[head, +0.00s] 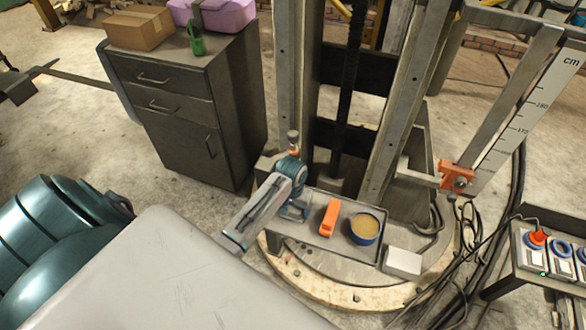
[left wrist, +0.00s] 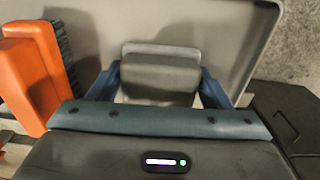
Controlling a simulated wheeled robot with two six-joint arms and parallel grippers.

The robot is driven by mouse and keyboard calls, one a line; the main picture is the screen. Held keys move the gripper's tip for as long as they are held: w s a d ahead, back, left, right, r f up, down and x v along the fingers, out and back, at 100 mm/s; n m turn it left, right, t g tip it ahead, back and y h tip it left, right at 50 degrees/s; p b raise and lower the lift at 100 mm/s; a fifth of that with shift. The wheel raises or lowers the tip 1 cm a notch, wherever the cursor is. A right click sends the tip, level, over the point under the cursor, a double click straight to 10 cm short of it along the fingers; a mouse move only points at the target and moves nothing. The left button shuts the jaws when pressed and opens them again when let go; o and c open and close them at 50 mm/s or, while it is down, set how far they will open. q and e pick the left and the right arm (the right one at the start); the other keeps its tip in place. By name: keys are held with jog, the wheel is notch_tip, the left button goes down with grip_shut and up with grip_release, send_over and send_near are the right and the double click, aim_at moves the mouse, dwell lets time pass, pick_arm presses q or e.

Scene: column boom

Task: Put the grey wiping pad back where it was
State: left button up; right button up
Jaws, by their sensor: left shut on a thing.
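My left gripper (head: 294,210) is at the left end of a shallow grey tray (head: 318,241), pointing down. In the left wrist view its two blue fingers (left wrist: 158,88) are shut on the grey wiping pad (left wrist: 160,76), one finger on each side. The pad is over or on the tray's left part; I cannot tell whether it touches the tray floor. In the head view the gripper hides the pad. My right gripper is not in view.
An orange brush (head: 330,217) lies in the tray right of the gripper; it also shows in the left wrist view (left wrist: 30,75). A pale block (head: 402,263) sits by the tray's right end. A dark cabinet (head: 190,105) stands behind left.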

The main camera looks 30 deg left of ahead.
pick_arm(q)
jog(key=o, duration=0.9)
notch_tip(320, 180, up, 12)
jog(key=shift+a+b, duration=0.15)
jog(key=shift+b, duration=1)
